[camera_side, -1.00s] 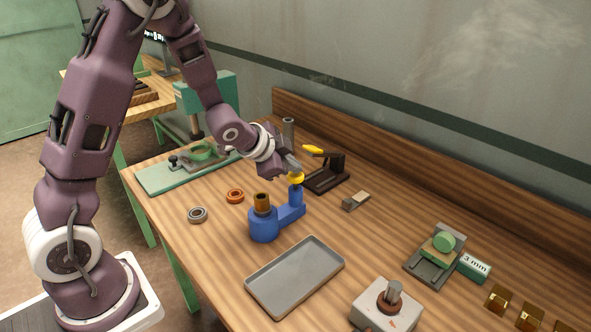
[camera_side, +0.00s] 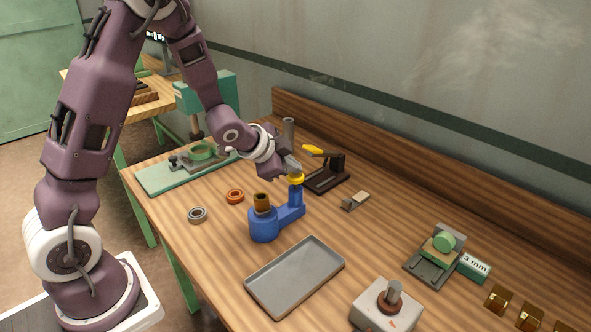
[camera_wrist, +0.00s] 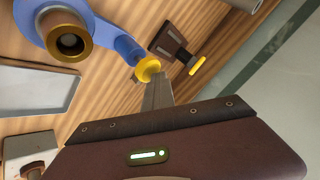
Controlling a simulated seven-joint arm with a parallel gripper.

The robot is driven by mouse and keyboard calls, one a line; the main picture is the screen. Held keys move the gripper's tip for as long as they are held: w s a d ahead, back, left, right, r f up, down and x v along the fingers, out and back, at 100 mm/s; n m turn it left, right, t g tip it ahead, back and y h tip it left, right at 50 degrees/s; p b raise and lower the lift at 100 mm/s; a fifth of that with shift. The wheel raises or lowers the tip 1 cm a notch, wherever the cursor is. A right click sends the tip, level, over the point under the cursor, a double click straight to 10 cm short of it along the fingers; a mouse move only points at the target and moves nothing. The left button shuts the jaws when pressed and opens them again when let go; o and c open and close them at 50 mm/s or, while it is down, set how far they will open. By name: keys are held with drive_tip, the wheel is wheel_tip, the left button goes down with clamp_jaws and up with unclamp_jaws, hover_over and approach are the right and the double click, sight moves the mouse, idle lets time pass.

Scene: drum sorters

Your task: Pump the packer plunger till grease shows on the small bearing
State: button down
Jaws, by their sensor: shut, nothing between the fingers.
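The blue packer (camera_side: 265,227) stands on the bench. A brass-brown cup with a dark hollow (camera_side: 262,200) tops its round body, and the cup shows in the wrist view (camera_wrist: 68,38). I cannot tell whether grease shows there. The plunger's yellow knob (camera_side: 296,180) tops the post at the far end of the packer's arm; it shows in the wrist view (camera_wrist: 148,66). My gripper (camera_side: 292,169) is shut and empty, fingertips right at the knob, seemingly touching its top. A small grey bearing (camera_side: 197,214) and an orange ring (camera_side: 235,196) lie left of the packer.
A grey tray (camera_side: 294,276) lies in front of the packer. A dark stand with a yellow-tipped lever (camera_side: 326,178) is close behind the knob, with a grey post (camera_side: 289,132) beside it. A green press (camera_side: 196,160) stands at the left. A grey block with a peg (camera_side: 386,308) stands at the front right.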

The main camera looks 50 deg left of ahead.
drive_tip(key=shift+r, duration=1.4)
drive_tip(key=shift+r, duration=0.1)
drive_tip(key=shift+r, duration=2.45)
wheel_tip(320, 180, up, 4)
drive_tip(key=shift+f, duration=0.1)
idle(0.4)
drive_tip(key=shift+f, duration=0.1)
hover_over(293, 177)
drive_tip(key=shift+f, duration=4.35)
